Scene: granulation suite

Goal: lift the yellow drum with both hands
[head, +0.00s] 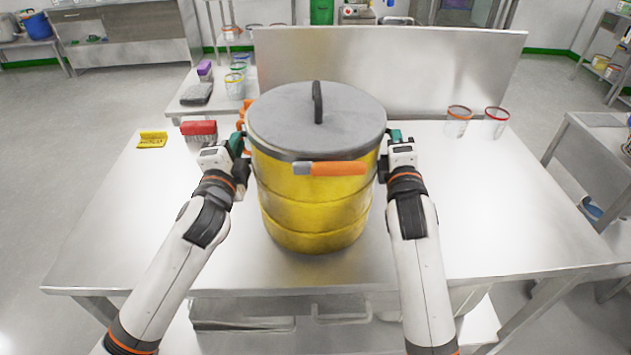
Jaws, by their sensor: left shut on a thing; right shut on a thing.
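The yellow drum (315,212) stands upright in the middle of the metal table, with a grey lid (285,115) that has a black handle on top. An orange-and-grey latch (335,169) crosses its front just below the lid. My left gripper (243,143) is shut on the drum's left side near the rim. My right gripper (388,142) is shut on its right side at about the same height. The drum hides parts of both grippers' fingers. I cannot tell whether the drum's base touches the table.
The metal table (490,220) is mostly clear to the right. A red-topped brush (198,129) and a yellow item (153,140) lie at the left. Two red-rimmed clear cups (457,121) stand back right. A steel panel (430,75) rises behind the drum.

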